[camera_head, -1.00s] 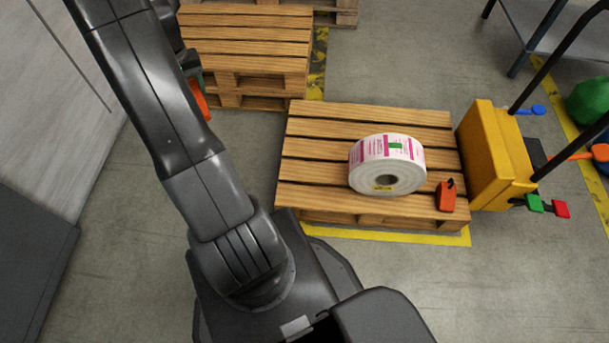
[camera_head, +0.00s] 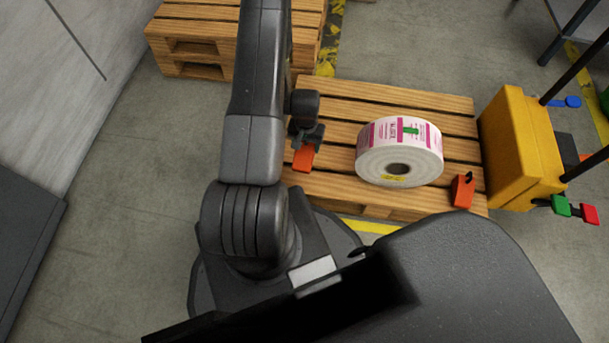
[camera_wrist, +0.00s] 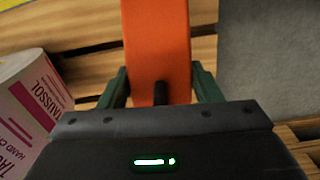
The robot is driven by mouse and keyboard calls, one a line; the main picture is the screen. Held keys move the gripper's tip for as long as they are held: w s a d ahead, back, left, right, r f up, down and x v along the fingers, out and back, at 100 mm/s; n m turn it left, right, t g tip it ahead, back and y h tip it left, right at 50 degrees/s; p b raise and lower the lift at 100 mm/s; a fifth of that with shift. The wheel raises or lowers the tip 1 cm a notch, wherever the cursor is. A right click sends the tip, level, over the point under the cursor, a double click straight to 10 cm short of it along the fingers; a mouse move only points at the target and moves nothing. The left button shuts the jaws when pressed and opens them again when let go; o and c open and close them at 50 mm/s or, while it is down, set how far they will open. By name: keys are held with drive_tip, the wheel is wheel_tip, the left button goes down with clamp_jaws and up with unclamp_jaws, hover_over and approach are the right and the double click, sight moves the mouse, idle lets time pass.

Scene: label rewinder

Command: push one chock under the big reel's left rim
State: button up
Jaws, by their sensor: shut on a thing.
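The big reel (camera_head: 399,160), a white label roll with pink print, stands on a wooden pallet (camera_head: 340,102). In the wrist view its printed side (camera_wrist: 30,105) shows at the left. My gripper (camera_head: 306,146) is shut on an orange chock (camera_head: 303,158), left of the reel's left rim with a gap between. In the wrist view the held chock (camera_wrist: 157,45) sits between the green fingers of my gripper (camera_wrist: 158,88). A second orange chock (camera_head: 462,192) lies on the pallet by the reel's right side. Whether the held chock touches the boards cannot be told.
A yellow box-like cart (camera_head: 520,150) with black posts stands right of the pallet. Another pallet stack (camera_head: 190,45) is behind at the left. A grey cabinet (camera_head: 25,235) stands at far left. Bare boards lie between the held chock and the reel.

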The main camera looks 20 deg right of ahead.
drive_tip(key=shift+f, duration=0.15)
drive_tip(key=shift+f+b, duration=1.65)
drive_tip(key=shift+f, duration=3.05)
drive_tip(key=shift+f, duration=0.1)
drive_tip(key=shift+f, duration=0.15)
drive_tip(key=o, duration=1.2)
drive_tip(key=r+p, duration=0.2)
drive_tip(key=r, duration=0.5)
drive_tip(key=r+p, duration=0.2)
drive_tip(key=r, duration=0.5)
drive_tip(key=shift+s+d+p, duration=0.2)
drive_tip(key=shift+p, duration=0.1)
drive_tip(key=shift+f, duration=0.1)
